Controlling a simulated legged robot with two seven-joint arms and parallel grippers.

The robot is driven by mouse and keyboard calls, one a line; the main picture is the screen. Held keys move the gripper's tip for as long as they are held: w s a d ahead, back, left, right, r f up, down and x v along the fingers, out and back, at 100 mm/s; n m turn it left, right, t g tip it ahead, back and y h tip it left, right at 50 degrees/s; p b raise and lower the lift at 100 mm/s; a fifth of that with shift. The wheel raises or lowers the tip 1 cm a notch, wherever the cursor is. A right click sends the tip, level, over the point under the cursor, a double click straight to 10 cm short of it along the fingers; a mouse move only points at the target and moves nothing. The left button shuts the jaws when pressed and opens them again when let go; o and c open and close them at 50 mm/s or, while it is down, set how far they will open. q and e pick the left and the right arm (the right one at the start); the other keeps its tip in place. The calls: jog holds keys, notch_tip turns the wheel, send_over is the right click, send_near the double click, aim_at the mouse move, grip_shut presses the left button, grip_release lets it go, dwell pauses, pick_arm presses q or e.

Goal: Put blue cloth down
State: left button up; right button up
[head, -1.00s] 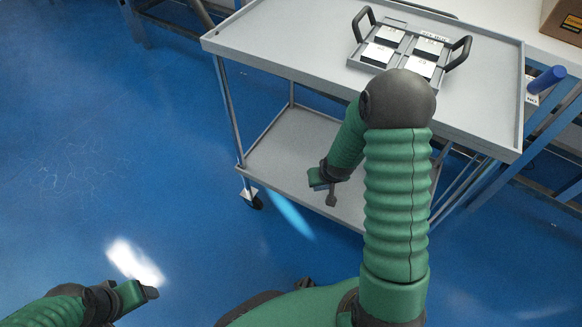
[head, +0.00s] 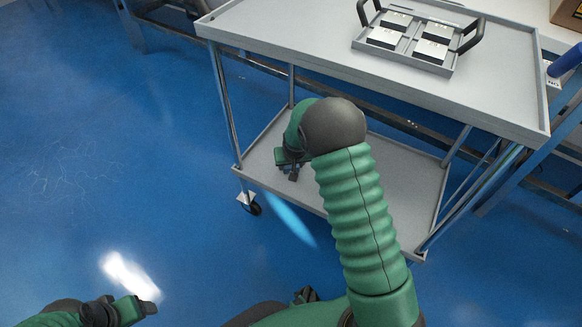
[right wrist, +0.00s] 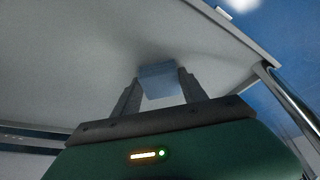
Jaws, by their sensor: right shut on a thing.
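The blue cloth (right wrist: 158,80) shows in the right wrist view as a small pale blue piece between the two fingers of my right gripper (right wrist: 160,93). The fingers are shut on it. In the head view my right gripper (head: 290,170) is over the left part of the cart's lower shelf (head: 385,190), below the top level; the cloth cannot be made out there. A grey surface lies beyond the cloth in the wrist view, and I cannot tell whether the cloth touches it. My left gripper (head: 146,307) is at the lower left over the floor, its jaw state unclear.
The cart's top (head: 290,35) overhangs the shelf and carries a handled tray (head: 400,55) with several pale blocks. Cart posts (head: 222,105) stand at the corners. The lower shelf looks bare around my arm. Blue floor (head: 90,150) is open at left.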

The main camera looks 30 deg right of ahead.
jog(key=o, duration=1.5)
jog(key=shift+c, duration=0.2)
jog(key=p+v, duration=0.7)
jog(key=v, duration=0.5)
jog(key=s+a+r+n+y, duration=0.1)
jog(key=s+a+r+n, duration=0.1)
jog(key=s+a, duration=0.5)
jog(key=s+a+r+n+g, duration=0.1)
jog(key=s+a+r+n, duration=0.1)
jog(key=s+a, duration=0.5)
jog(key=s+r, duration=0.1)
jog(key=s, duration=0.4)
jog(key=shift+r+g+y, duration=0.3)
jog(key=shift+r+y, duration=0.1)
jog(key=w+p+v, duration=0.3)
jog(key=p+v, duration=1)
jog(key=p, duration=0.1)
jog(key=w+r+p+v, duration=0.1)
jog(key=w+p+v, duration=0.2)
jog(key=p+v, duration=1.1)
jog(key=w+r+p+v, duration=0.1)
jog(key=w+p+v, duration=0.2)
jog(key=p+v, duration=1.1)
jog(key=shift+w+r, duration=0.2)
jog(key=shift+r, duration=0.05)
